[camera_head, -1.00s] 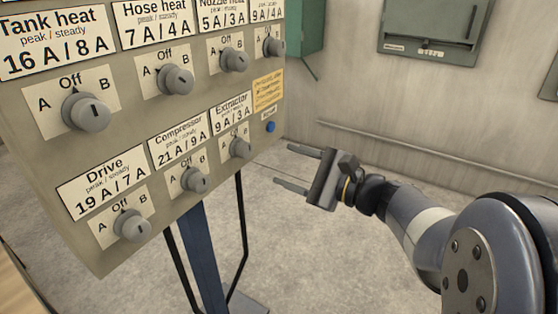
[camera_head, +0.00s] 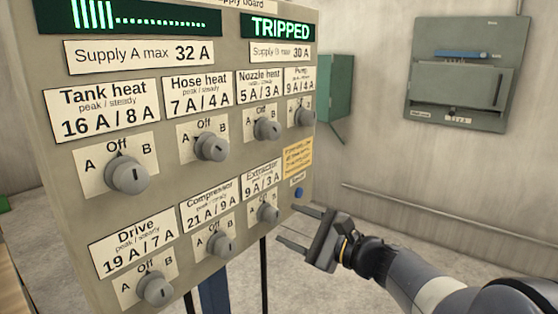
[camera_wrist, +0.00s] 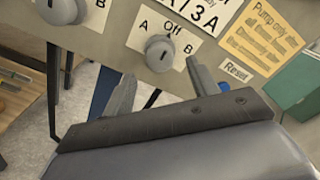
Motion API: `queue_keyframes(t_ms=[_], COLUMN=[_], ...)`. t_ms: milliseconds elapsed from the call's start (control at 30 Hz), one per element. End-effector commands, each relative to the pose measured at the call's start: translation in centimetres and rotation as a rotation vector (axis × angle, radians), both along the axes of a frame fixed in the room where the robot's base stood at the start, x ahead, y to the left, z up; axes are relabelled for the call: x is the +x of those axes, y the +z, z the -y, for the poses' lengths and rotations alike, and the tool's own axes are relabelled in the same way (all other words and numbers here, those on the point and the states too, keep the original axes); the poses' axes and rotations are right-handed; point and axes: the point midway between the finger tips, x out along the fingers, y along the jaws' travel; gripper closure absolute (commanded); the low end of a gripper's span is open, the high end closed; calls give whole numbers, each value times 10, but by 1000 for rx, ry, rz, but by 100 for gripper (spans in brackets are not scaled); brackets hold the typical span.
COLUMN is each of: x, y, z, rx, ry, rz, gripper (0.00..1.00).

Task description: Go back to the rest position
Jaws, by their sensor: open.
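The supply board (camera_head: 60,235) fills the left of the head view. Its right display (camera_head: 278,28) reads TRIPPED; its left display (camera_head: 140,17) shows green bars. Below are two rows of grey knobs, among them Tank heat (camera_head: 127,175), Drive (camera_head: 154,289) and Extractor (camera_head: 268,213). A blue Reset button (camera_head: 298,193) sits at the lower right; it also shows in the wrist view (camera_wrist: 226,87). My gripper (camera_head: 293,226) is open and empty, just right of the board's lower corner. In the wrist view its fingers (camera_wrist: 160,76) stand apart below the Extractor knob (camera_wrist: 160,53).
A green cabinet (camera_head: 336,95) is on the wall behind the board. A grey wall box (camera_head: 460,85) with a blue item on top is at the right. A pipe runs along the wall. Concrete floor shows between board and wall.

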Motion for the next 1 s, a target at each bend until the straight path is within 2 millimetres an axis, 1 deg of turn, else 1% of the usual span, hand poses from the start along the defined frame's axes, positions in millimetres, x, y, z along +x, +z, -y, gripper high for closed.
queue_keyframes(t_ms=[33, 100, 333, 867, 967, 1000], x=[5, 12, 28, 27, 25, 23], y=[0, -1, 0, 0, -2, 0], z=[-8, -17, -37, -34, -32, -28], rx=[1, 1, 1, 12, 2, 1], ry=[5, 5, 2, -1, -1, -3], rz=[0, 0, 0, -15, 0, 2], gripper=[44, 44, 44, 44, 44, 44])
